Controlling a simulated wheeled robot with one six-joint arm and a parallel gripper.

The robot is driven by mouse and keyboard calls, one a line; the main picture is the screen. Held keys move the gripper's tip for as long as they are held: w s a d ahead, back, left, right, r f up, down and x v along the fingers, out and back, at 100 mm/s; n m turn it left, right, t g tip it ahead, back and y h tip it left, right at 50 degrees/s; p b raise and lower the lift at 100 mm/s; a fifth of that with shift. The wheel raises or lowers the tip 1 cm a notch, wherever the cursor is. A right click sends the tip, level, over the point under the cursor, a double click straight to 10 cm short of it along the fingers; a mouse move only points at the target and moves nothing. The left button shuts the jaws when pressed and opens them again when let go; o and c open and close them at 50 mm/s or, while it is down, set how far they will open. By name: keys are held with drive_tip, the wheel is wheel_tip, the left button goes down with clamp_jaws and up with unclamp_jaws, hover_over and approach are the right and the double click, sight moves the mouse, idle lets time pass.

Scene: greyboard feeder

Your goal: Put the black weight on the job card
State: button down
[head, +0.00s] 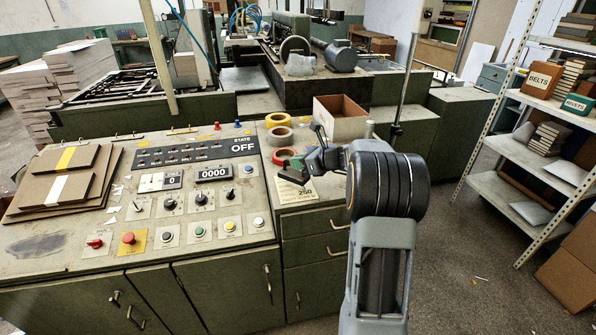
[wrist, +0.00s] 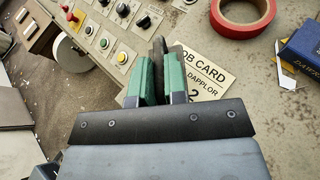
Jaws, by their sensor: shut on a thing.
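The job card (wrist: 209,74) is a pale printed card lying on the worktop just beyond my fingers in the wrist view; its left part is hidden behind them. In the head view the card (head: 297,191) lies beside the control panel, partly covered by my gripper. My gripper (wrist: 162,78) has green finger pads and is shut on the black weight (wrist: 158,60), a thin dark disc seen edge-on between the pads. In the head view my gripper (head: 293,168) is over the card's upper part; the weight is not clear there. I cannot tell how high the weight is above the surface.
A red tape roll (wrist: 243,14) lies beyond the card, and a dark blue box (wrist: 303,45) stands to the right. Yellow (head: 278,120) and grey (head: 280,136) rolls sit farther back, near an open carton (head: 340,125). The control panel (head: 100,235) with knobs is at left.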

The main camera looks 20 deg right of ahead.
sight(291, 171)
drive_tip(key=shift+w+d+f, duration=0.15)
drive_tip(key=shift+w+f, duration=0.1)
drive_tip(key=shift+f, duration=1.45)
drive_tip(key=shift+f, duration=0.1)
